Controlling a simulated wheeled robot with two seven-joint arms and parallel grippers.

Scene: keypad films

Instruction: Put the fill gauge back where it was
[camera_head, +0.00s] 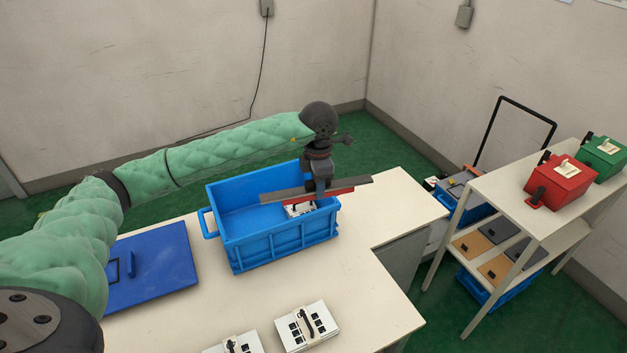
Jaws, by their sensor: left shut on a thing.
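The fill gauge (350,184) looks like a long grey bar with a red strip along part of its lower edge. My left gripper (319,187) is shut on its middle and holds it roughly level, over the right part of the blue crate (277,244). The gauge spans the crate's opening in the picture, and its right end reaches past the crate's right side. I cannot tell whether it touches the rim. A white keypad (297,209) shows inside the crate, partly hidden by the gauge. My right gripper is not in view.
The crate stands on a pale table (385,290). A blue lid (165,262) lies to its left, and white keypads (307,326) lie in front. At right, a shelf (500,205) bears a red box (560,183) and a green box (604,158). The table right of the crate is clear.

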